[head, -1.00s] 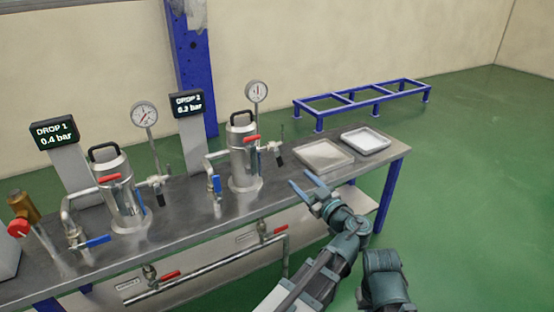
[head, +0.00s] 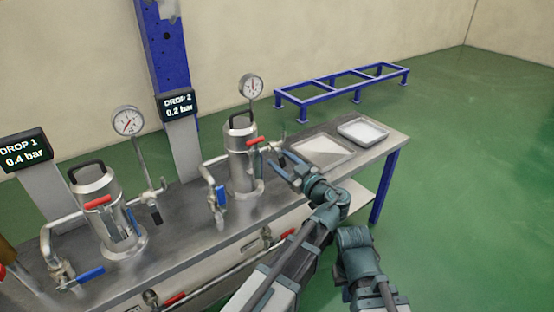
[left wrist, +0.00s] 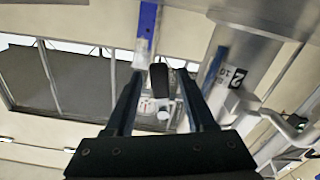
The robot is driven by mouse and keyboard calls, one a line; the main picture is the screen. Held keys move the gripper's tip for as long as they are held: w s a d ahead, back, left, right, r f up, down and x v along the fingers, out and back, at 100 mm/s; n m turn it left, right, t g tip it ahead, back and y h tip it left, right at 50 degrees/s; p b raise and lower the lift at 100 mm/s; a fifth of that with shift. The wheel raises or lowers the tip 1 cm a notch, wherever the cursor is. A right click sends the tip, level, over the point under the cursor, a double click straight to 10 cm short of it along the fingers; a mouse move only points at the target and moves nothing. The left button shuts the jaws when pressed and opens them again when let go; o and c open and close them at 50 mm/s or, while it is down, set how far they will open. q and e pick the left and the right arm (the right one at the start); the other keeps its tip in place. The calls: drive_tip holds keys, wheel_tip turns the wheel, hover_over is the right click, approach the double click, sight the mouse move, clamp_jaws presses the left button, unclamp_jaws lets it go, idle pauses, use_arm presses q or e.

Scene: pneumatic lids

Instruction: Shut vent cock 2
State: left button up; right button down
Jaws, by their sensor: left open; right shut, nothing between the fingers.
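Vessel 2 is a steel pot (head: 241,165) on the bench, below the DROP 2 display (head: 178,105), which reads 0.2 bar. A small fitting sits on its right side, below the gauge, largely covered by my left gripper (head: 279,168). That gripper is open, its fingers pointing at the fitting. In the left wrist view a black cock handle (left wrist: 159,80) shows between the two open fingers, with a pale metal fitting (left wrist: 162,113) just below it. I cannot tell whether a finger touches it. The label "2" (left wrist: 235,78) is beside it. My right gripper's fingers are not seen.
Vessel 1 (head: 97,205) stands to the left with a blue-handled valve (head: 90,275). Vessel 2 has a red lever (head: 253,142) and a blue handle (head: 221,195) close by. Two trays, a flat one (head: 320,151) and a white one (head: 363,132), lie at the bench's right end.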

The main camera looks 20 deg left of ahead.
use_arm(q)
drive_tip(key=shift+c, duration=0.2)
clamp_jaws()
drive_tip(key=shift+s+a+f+m, duration=0.1)
drive_tip(key=shift+s+a+m, duration=0.15)
drive_tip(key=shift+m, duration=0.55)
drive_tip(key=shift+s+a+m, duration=0.1)
drive_tip(key=shift+s+m, duration=0.1)
drive_tip(key=shift+m, duration=0.6)
drive_tip(key=shift+o, duration=0.2)
unclamp_jaws()
drive_tip(key=shift+d, duration=0.1)
